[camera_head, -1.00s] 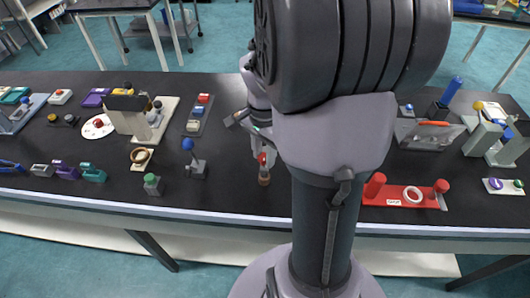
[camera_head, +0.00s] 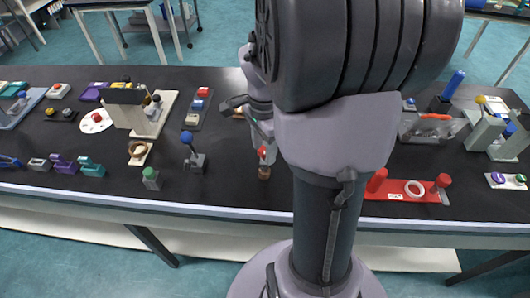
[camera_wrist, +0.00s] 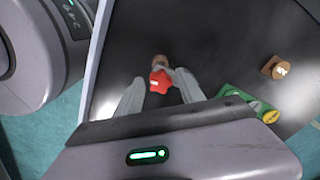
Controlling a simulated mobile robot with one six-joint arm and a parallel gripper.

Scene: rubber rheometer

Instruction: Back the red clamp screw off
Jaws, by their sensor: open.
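The red clamp screw (camera_wrist: 160,81) has a lobed red knob with a white mark, on top of a brown base (camera_wrist: 160,61). It also shows in the head view (camera_head: 263,152) near the table's front edge, partly covered by my gripper. My gripper (camera_wrist: 159,83) is open, with one pale finger on each side of the red knob. The knob lies between the fingers; whether either finger touches it I cannot tell. In the head view my arm hides much of the area behind the screw.
A blue-knobbed stand (camera_head: 194,160) and a small green-topped block (camera_head: 151,179) stand to the left. A red plate (camera_head: 400,194) with red posts and a white ring lies to the right. The wrist view shows a brown numbered block (camera_wrist: 274,68) and a green piece (camera_wrist: 240,98).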

